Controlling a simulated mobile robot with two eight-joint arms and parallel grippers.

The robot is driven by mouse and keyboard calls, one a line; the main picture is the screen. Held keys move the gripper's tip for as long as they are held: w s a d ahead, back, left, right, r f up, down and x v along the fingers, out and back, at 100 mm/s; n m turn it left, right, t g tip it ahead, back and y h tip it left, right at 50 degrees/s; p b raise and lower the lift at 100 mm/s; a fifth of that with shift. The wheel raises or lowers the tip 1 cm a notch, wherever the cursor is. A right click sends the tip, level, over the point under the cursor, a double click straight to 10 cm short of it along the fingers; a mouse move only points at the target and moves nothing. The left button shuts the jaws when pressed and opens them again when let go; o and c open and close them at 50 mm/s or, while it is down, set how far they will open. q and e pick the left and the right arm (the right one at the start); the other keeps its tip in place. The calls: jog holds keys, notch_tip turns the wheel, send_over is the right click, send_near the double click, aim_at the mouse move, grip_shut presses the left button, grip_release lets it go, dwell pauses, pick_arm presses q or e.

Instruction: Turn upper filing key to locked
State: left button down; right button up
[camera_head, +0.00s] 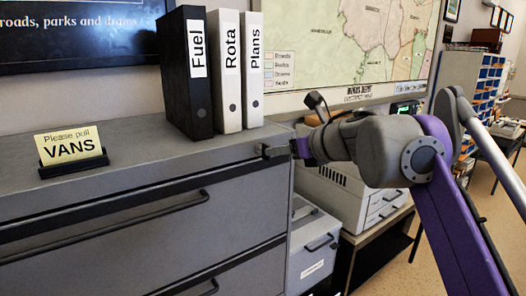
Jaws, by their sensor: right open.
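The grey filing cabinet (120,240) fills the lower left, with an upper drawer front and its bar handle (105,228) in view. My right arm comes in from the right, and its gripper (270,151) is at the cabinet's upper right front corner, just below the top edge. The gripper is small here and seen from the side; its jaws are open. I cannot make out the upper filing key or its lock; the gripper may cover that spot. Whether the jaws touch anything there, I cannot tell. My left gripper is not in view.
Binders marked Fuel (187,90), Rota (229,110) and Plans (254,105) stand on the cabinet top beside the gripper. A yellow VANS sign (70,146) stands at left. A printer (335,195) sits behind my right arm. Floor is clear at lower right.

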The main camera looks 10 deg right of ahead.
aim_at(266, 160)
jog(key=x, duration=0.7)
grip_shut()
